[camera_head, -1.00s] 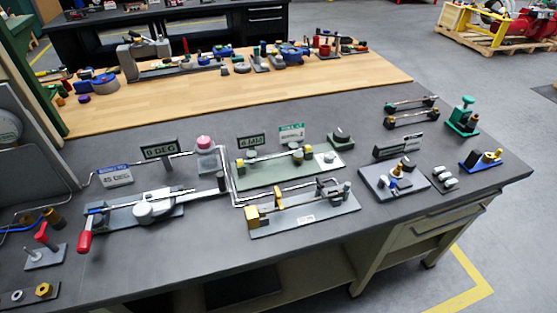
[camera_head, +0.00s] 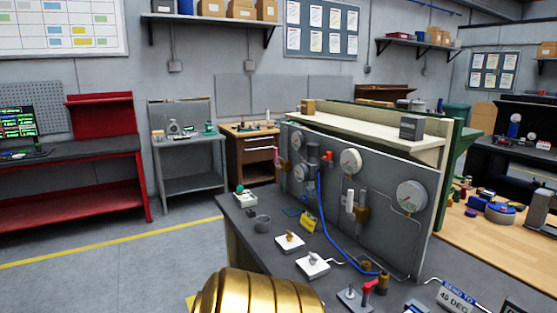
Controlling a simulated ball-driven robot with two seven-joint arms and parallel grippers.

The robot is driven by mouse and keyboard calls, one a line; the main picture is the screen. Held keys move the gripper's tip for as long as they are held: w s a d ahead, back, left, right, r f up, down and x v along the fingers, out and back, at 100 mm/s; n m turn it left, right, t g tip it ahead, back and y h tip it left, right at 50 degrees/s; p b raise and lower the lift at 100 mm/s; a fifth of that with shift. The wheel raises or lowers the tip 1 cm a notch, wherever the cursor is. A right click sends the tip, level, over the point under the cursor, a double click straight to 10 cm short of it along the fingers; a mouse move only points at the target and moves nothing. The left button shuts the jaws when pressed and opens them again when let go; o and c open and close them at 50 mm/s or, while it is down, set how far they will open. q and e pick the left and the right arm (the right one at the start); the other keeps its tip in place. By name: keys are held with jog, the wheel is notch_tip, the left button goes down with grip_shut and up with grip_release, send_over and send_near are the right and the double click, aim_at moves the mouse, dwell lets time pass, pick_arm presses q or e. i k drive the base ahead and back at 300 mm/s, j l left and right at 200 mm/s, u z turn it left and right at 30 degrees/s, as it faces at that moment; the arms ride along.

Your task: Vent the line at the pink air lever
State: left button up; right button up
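A grey upright panel (camera_head: 385,180) with round gauges stands on the dark bench. A small pink handle (camera_head: 276,153) shows at the panel's left end, far from me; it looks like the pink air lever, but is too small to tell its position. A blue hose (camera_head: 322,215) runs down the panel's face to brass fittings (camera_head: 372,272) near the bench top. Neither of my grippers is in view. A gold ribbed rounded part, seemingly mine, fills the bottom middle and hides part of the bench.
A red workbench (camera_head: 75,185) and grey stand (camera_head: 190,160) line the back wall. Open floor (camera_head: 150,275) lies left of the bench.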

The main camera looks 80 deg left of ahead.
aim_at(275, 149)
jog(key=u, duration=2.8)
jog(key=z, duration=0.4)
jog(key=i+j+z, duration=0.2)
jog(key=z, duration=0.15)
jog(key=i+j+z, duration=0.15)
jog(key=j+z, duration=0.2)
jog(key=i+j+z, duration=0.1)
jog(key=j+z, duration=0.2)
jog(key=j, duration=0.1)
